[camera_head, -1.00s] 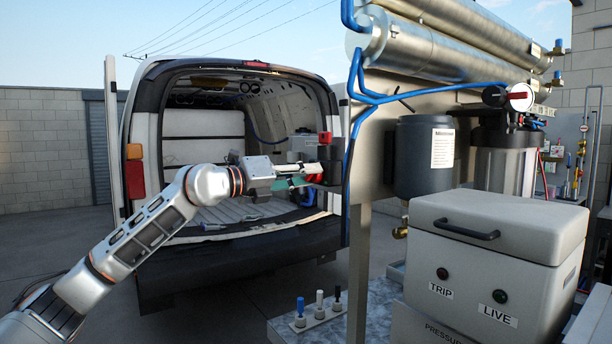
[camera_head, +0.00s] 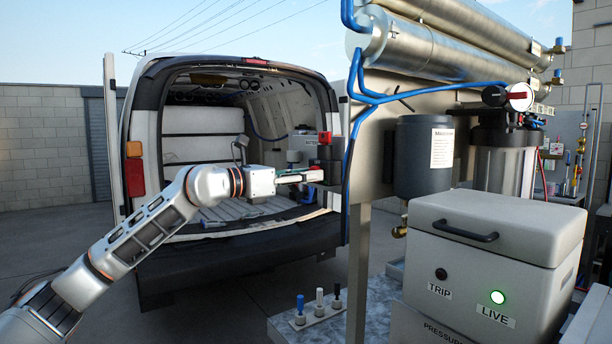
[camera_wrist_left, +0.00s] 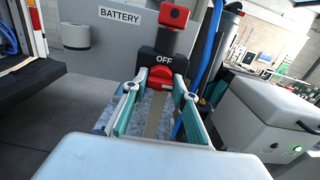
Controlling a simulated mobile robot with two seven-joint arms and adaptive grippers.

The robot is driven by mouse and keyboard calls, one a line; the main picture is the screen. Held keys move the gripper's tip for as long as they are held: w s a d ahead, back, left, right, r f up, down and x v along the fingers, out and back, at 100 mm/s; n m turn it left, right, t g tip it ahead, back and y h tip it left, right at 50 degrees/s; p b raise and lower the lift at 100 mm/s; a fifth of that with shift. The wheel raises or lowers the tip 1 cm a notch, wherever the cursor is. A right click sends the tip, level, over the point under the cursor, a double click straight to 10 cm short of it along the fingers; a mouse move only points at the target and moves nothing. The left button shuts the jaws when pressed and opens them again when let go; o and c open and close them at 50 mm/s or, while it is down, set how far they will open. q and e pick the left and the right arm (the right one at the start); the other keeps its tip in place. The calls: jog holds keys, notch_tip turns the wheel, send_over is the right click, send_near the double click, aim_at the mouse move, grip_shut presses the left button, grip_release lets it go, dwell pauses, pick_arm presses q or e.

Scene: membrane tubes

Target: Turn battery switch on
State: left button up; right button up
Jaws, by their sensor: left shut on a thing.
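The battery switch has a dark body marked OFF (camera_wrist_left: 165,59), a red block (camera_wrist_left: 173,16) above it and a red handle (camera_wrist_left: 161,80) below. A BATTERY label (camera_wrist_left: 120,15) is on the grey box to its left. In the head view the switch's upper red block (camera_head: 325,138) shows at the van's right rear opening. My left gripper (camera_head: 314,175) reaches it from the left. In the left wrist view my left gripper (camera_wrist_left: 161,92) has its fingers on either side of the red handle, shut on it. My right gripper is not in view.
A grey box (camera_head: 495,235) with TRIP and LIVE lamps stands front right; the green LIVE lamp (camera_head: 498,297) is lit. A panel with a dark canister (camera_head: 424,155) and blue hoses stands right of the switch. The van bumper (camera_head: 240,250) is below my arm.

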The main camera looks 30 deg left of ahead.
pick_arm(q)
jog(key=shift+f, duration=0.1)
dwell(0.3)
jog(key=o, duration=1.1)
jog(key=shift+m, duration=0.3)
jog(key=shift+v, duration=3.7)
